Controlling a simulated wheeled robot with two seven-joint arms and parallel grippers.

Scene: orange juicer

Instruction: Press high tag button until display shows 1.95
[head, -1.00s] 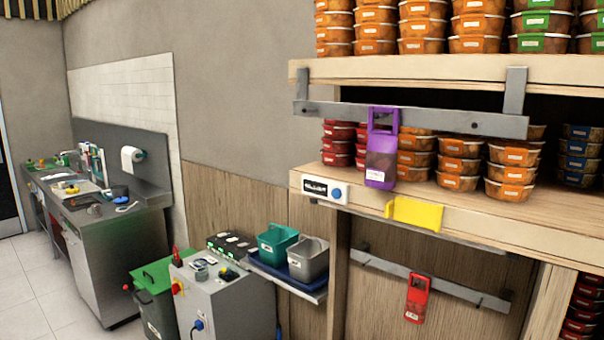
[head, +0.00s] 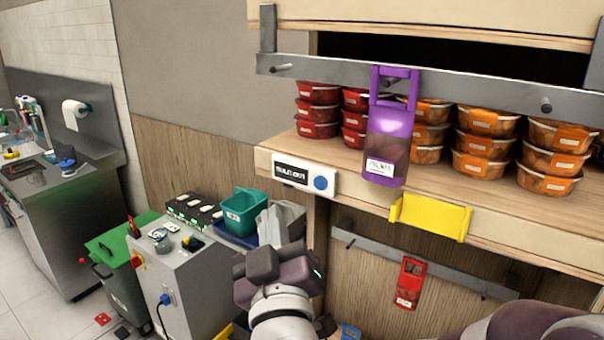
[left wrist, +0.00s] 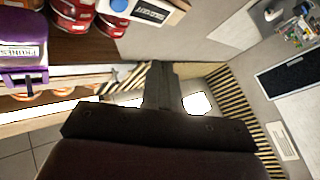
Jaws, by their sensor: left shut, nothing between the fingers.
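A white tag with a dark display (head: 292,171) and a round blue button (head: 320,183) is fixed to the front edge of the upper shelf. The display text is too small to read surely. The tag shows upside down at the top of the left wrist view, with its display (left wrist: 150,12) and blue button (left wrist: 118,5). My left gripper (head: 271,212) is shut and empty, below and left of the tag, apart from the button. Its closed fingers (left wrist: 160,72) point up in the left wrist view. My right gripper is out of view; part of my right arm shows at bottom right.
A purple holder (head: 386,140) hangs from the metal rail, right of the tag. A yellow bracket (head: 430,216) sits on the shelf edge. A red holder (head: 409,284) hangs on the lower rail. Red and orange food tubs stand on the shelf. Teal bin (head: 243,210) stands left.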

